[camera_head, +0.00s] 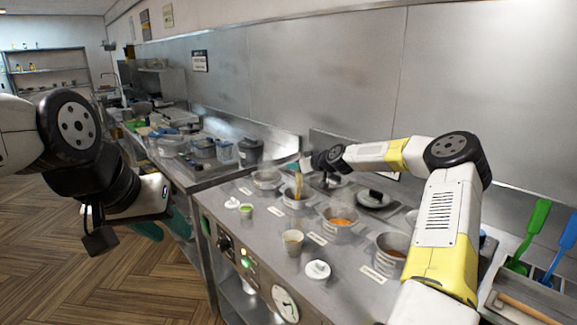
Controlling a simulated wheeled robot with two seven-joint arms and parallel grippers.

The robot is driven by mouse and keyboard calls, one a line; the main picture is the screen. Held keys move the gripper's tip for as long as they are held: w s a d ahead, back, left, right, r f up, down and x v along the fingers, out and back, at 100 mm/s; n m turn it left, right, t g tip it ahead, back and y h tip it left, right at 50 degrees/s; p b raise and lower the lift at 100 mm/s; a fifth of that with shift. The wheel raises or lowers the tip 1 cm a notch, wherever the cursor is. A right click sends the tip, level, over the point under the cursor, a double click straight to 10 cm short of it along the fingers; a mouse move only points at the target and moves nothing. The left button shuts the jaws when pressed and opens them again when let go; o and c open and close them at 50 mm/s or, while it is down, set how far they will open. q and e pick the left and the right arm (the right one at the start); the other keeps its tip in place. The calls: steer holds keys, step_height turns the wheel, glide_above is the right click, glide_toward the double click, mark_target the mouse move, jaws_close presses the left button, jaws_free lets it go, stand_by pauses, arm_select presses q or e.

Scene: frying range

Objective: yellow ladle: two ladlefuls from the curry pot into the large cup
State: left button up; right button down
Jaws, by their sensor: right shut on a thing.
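My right gripper (309,167) is at the back of the range, shut on the upper end of the yellow ladle (297,185). The ladle stands steeply in a metal pot (294,195); its bowl is hidden inside. Which pot holds the curry I cannot tell, as the labels are too small to read. A pale cup (293,241) with yellowish contents stands at the front. A smaller cup with green on top (246,210) stands further left. My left gripper (98,238) hangs over the floor at the left, away from the range; its jaws are not clear.
A pot with orange contents (341,222) and a pot with brown contents (392,246) are further right. White lids (317,270) lie at the front edge. Green (530,232) and blue spatulas stand at far right. A cluttered counter (200,178) adjoins on the left.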

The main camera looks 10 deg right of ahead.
steer(key=shift+r, duration=0.1)
stand_by(0.3)
step_height(320, 180, up, 15)
stand_by(1.0)
steer(key=shift+r, duration=0.15)
